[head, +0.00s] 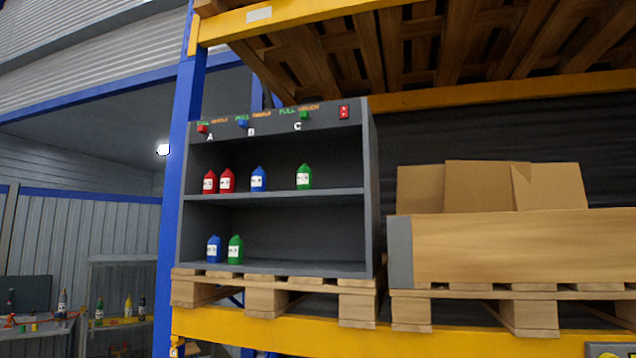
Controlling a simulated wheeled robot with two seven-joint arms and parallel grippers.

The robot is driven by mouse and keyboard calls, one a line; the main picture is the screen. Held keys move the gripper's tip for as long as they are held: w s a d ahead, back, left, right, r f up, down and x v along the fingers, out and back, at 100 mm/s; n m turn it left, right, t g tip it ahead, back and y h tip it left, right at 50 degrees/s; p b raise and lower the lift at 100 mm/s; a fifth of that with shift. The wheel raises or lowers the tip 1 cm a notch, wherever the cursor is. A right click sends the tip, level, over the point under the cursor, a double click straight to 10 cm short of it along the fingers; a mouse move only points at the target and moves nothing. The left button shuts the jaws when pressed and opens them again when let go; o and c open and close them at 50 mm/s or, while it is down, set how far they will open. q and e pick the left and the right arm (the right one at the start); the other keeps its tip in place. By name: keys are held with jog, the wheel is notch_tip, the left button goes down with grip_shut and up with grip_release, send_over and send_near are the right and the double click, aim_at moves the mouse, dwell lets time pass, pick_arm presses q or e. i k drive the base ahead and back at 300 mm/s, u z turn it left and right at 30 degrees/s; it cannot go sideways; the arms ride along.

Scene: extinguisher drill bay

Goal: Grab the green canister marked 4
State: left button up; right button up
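Two green canisters stand upright in the dark grey cabinet. One green canister (304,177) is on the upper shelf, below the letter C. The other green canister (236,250) is on the lower shelf, just right of a blue canister (214,249). Both have white labels, but the marks are too small to read, so I cannot tell which is marked 4. Neither of my grippers is in view.
The cabinet (370,200) stands on a pallet (265,302) on a yellow rack beam. Two red canisters (227,181) and a blue one (258,179) share the upper shelf. A blue post (178,180) is at left, boxes (480,186) at right. The shelves' right parts are empty.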

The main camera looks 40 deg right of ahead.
aim_at(304, 174)
jog(key=z, duration=1.65)
